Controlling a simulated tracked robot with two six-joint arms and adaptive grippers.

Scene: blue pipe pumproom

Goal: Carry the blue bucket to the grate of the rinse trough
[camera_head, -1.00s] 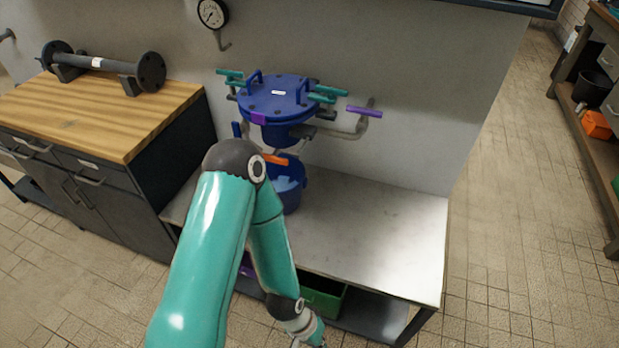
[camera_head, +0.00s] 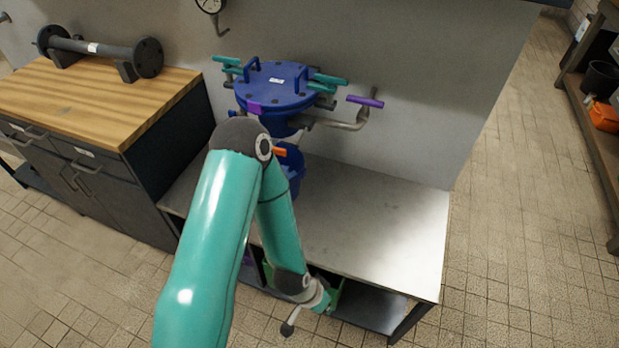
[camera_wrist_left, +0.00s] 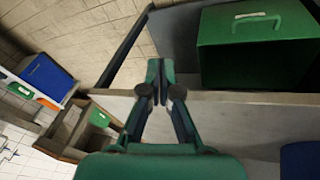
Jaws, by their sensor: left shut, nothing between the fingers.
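The blue bucket (camera_head: 294,176) stands on the metal bench under a blue lidded vessel (camera_head: 275,88). My left arm hides much of it in the head view. A blue shape at the lower right edge of the left wrist view may be the bucket; I cannot tell. My left gripper (camera_head: 289,327) is in front of the bench's front edge, low and well away from the bucket. Its fingers (camera_wrist_left: 160,72) are shut with nothing between them. I cannot make out the rinse trough or its grate. My right gripper is not in view.
The bench top (camera_head: 370,225) is clear to the right of the bucket. A green box with a handle (camera_wrist_left: 250,50) sits near the gripper, beside the bench edge. A wooden-topped cabinet (camera_head: 90,95) stands at the left. A shelf (camera_head: 590,130) stands at the far right, across open floor.

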